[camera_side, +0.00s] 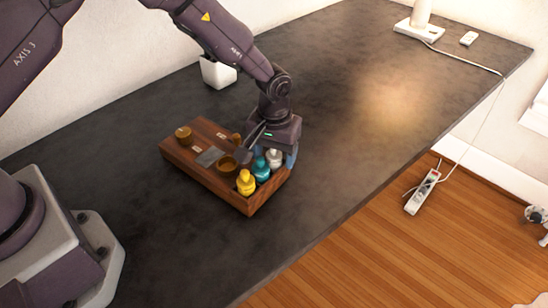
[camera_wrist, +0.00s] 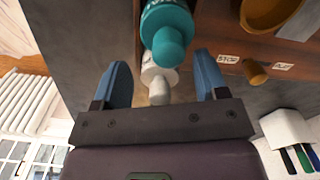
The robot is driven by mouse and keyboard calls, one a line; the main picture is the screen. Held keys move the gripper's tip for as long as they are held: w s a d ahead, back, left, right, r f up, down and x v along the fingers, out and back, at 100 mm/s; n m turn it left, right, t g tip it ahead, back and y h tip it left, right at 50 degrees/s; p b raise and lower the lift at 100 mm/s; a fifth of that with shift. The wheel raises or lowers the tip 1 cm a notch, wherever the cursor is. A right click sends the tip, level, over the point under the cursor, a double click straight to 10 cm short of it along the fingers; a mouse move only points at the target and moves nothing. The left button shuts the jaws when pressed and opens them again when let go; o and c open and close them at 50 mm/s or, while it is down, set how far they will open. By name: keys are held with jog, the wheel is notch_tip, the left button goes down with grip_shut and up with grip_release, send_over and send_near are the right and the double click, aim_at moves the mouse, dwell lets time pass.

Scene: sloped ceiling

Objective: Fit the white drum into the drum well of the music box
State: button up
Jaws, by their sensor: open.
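The music box (camera_side: 203,174) is a wooden case on the dark table. The white drum (camera_side: 274,157) stands at its right end, beside a teal drum (camera_side: 261,170) and a yellow drum (camera_side: 245,183). The round drum well (camera_side: 227,166) is in the box top, left of the drums, and looks empty. My gripper (camera_side: 276,152) is above the right end of the box, its blue fingers open. In the wrist view the white drum (camera_wrist: 158,86) lies between the spread fingers, apart from both, with the teal drum (camera_wrist: 168,22) just beyond it.
A grey plate (camera_side: 209,156) lies near the well. A white pen cup (camera_side: 218,72) stands behind. The table right of the box is clear.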

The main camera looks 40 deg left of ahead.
jog(key=c, duration=1)
jog(key=shift+c, duration=0.2)
